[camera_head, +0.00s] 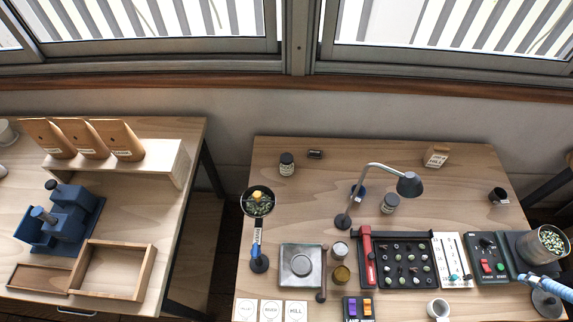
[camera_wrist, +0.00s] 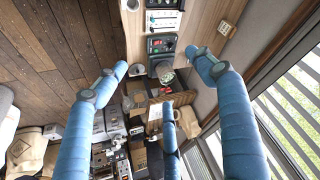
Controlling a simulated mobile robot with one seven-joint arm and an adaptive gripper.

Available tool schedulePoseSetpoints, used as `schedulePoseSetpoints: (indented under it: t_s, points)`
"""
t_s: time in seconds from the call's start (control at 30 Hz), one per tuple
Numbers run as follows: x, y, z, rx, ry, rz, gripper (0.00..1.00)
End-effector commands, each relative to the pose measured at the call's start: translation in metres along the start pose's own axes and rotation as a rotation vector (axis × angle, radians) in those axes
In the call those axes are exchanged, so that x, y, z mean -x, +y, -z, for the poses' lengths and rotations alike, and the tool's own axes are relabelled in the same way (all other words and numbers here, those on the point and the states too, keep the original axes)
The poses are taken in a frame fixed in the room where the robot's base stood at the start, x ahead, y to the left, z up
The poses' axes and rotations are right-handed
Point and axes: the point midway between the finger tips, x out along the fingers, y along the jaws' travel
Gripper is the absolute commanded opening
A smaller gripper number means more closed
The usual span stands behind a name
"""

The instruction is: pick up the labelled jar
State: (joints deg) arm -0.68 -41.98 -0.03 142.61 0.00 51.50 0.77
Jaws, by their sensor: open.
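Two small jars with dark lids and pale labels stand upright on the right table in the head view. One jar (camera_head: 286,165) is at the back left, with clear wood around it. The other jar (camera_head: 390,204) is near the middle, just below the lamp head. I cannot read either label. My gripper (camera_wrist: 160,72) shows in the wrist view with its blue fingers spread wide and nothing between them. In the head view, one blue finger (camera_head: 546,284) shows at the lower right edge, far from both jars. I cannot make out either jar in the wrist view.
A desk lamp (camera_head: 408,185) arches over the middle jar. A sample tray (camera_head: 407,284), a control box (camera_head: 489,268) and a bean container (camera_head: 547,241) line the front right. The back middle is fairly clear.

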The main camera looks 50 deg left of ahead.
Motion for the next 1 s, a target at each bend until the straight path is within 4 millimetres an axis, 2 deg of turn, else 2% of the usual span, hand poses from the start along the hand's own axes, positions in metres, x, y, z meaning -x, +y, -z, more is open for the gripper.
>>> schedulePoseSetpoints:
  t_s: [0.23,0.47,0.77,1.0]
  points:
    - [-0.005,-0.020,0.032,-0.013,-0.032,0.025,0.70]
    - [-0.018,-0.054,0.075,-0.033,-0.074,0.054,0.70]
    - [-0.043,-0.111,0.125,-0.060,-0.132,0.083,0.70]
    - [-0.071,-0.167,0.155,-0.079,-0.182,0.096,0.70]
